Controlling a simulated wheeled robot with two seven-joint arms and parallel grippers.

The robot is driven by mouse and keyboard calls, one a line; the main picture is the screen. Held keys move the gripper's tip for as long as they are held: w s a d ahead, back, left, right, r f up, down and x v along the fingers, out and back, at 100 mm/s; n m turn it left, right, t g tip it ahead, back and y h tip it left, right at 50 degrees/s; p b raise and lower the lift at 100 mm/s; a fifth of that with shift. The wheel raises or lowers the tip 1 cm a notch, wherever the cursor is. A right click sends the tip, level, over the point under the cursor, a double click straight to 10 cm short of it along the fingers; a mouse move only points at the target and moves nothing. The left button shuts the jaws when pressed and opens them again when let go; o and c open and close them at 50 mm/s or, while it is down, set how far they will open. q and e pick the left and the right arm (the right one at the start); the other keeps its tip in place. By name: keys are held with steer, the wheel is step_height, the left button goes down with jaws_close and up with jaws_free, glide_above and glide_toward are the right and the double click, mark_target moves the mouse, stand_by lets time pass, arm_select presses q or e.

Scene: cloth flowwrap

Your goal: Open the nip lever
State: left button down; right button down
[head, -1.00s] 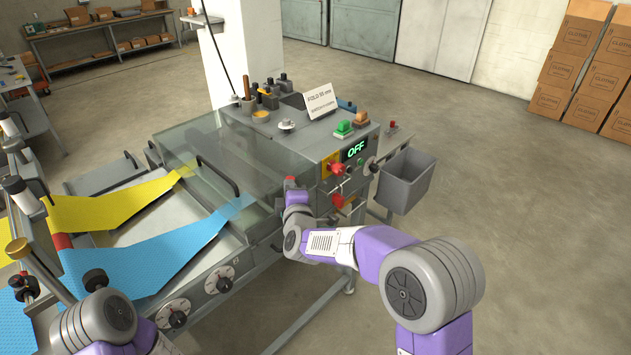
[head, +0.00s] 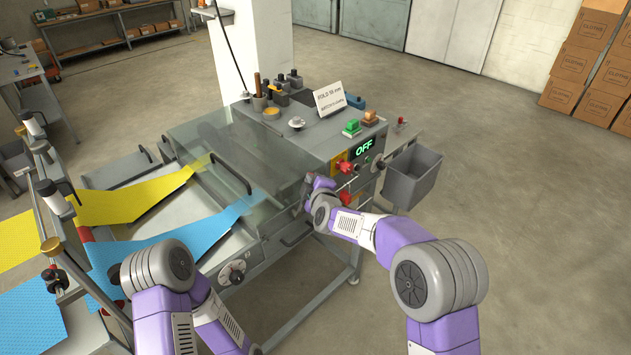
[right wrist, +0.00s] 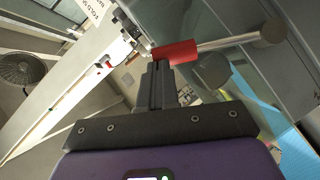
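In the right wrist view a bare metal rod with a red sleeve (right wrist: 176,52) and a round grey end knob (right wrist: 271,31) lies just beyond my fingertips; it looks like the nip lever. My right gripper (right wrist: 160,66) shows its dark fingers close together, with their tips at the near edge of the red sleeve; whether they touch it is unclear. In the head view my right gripper (head: 309,184) is at the machine's front corner, left of the control panel, and hides most of what is there. My left arm is at the lower left; its gripper is out of view.
The machine has a clear cover (head: 215,160) with yellow cloth (head: 130,203) and blue cloth (head: 165,240) running into it. The display (head: 364,147) reads OFF above a red knob (head: 345,167). A grey bin (head: 411,178) hangs at the right. Open floor lies right.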

steer(key=shift+s+a, duration=0.1)
steer(key=shift+a, duration=0.25)
steer(key=a+p+v, duration=0.2)
steer(key=v, duration=1)
steer(key=shift+s+r, duration=0.5)
steer(key=shift+s, duration=0.1)
steer(key=shift+d, duration=0.1)
